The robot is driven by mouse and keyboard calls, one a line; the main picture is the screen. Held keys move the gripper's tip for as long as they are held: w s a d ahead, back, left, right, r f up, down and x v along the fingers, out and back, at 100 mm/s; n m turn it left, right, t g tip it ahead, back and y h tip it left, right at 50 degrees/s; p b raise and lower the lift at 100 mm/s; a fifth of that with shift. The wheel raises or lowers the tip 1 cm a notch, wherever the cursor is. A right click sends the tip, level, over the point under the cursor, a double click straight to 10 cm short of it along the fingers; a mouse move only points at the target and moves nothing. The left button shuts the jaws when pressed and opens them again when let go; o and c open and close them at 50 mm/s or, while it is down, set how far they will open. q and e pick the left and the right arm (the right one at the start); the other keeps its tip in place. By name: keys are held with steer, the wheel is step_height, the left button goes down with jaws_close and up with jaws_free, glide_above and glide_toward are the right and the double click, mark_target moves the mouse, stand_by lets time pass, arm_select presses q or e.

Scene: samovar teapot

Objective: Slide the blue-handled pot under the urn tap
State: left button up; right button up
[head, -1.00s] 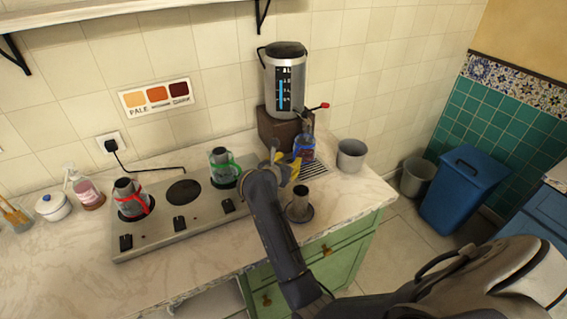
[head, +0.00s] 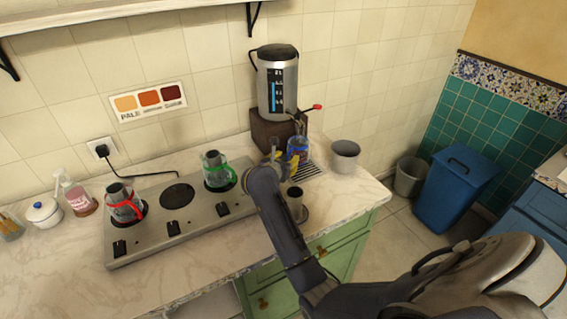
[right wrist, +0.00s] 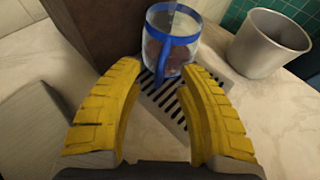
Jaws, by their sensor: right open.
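The blue-handled pot (head: 298,148), clear with blue bands, stands upright at the back of the slotted drip tray (head: 312,169), in front of the urn (head: 277,85). The urn's tap (head: 303,124) is just above the pot. In the right wrist view the pot (right wrist: 171,45) is beyond the fingertips, with its blue handle facing me and a thin stream or spout over its mouth. My right gripper (head: 280,158) is open; its yellow fingers (right wrist: 160,78) are on either side of the handle's lower end, apart from the pot. My left gripper is not in view.
A red-handled pot (head: 124,204) and a green-handled pot (head: 215,172) stand on the hob (head: 180,225). A metal cup (head: 296,203) stands near the counter's front edge beside my right arm. A grey bowl (head: 345,157) is right of the tray.

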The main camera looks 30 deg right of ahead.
steer(key=shift+x, duration=0.9)
steer(key=shift+c, duration=0.4)
jaws_close()
